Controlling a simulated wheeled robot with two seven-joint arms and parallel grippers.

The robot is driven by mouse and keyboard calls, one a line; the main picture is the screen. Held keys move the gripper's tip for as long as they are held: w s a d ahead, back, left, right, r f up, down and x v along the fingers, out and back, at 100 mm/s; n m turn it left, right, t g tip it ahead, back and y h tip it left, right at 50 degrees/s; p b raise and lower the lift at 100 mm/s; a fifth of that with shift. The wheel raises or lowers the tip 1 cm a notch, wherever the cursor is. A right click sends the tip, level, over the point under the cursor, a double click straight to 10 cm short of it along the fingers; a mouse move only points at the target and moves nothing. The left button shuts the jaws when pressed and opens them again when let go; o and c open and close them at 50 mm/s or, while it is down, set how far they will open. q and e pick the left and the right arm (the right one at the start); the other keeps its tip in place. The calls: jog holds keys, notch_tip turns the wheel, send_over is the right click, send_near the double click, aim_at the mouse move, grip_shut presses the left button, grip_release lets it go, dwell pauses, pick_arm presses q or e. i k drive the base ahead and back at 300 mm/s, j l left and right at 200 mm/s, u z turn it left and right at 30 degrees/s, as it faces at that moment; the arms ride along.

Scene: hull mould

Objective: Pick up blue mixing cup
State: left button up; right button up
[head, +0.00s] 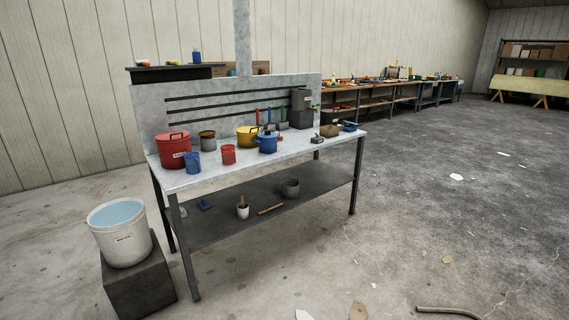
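A small blue cup (193,162) stands upright near the front left edge of the metal workbench (215,178). It is just in front of and to the right of a large red lidded bucket (172,153). A red cup (229,154) stands to its right, apart from it. A blue pot (267,144) stands farther right on the bench. Neither of my grippers is in view.
A white bucket of water (121,238) stands on a dark block (140,282) left of the bench. A yellow pot (247,137) and a grey can (208,142) stand farther back. The lower shelf (330,190) holds a few items. The floor in front is mostly clear, with scattered debris.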

aim_at(192, 161)
jog(key=i+u, duration=0.15)
jog(key=i, duration=0.3)
jog(key=i+u, duration=0.2)
jog(key=i, duration=0.25)
jog(key=i+l+u, duration=0.15)
jog(key=i, duration=0.3)
jog(key=i+l+u, duration=0.15)
jog(key=i, duration=0.3)
jog(key=l, duration=0.1)
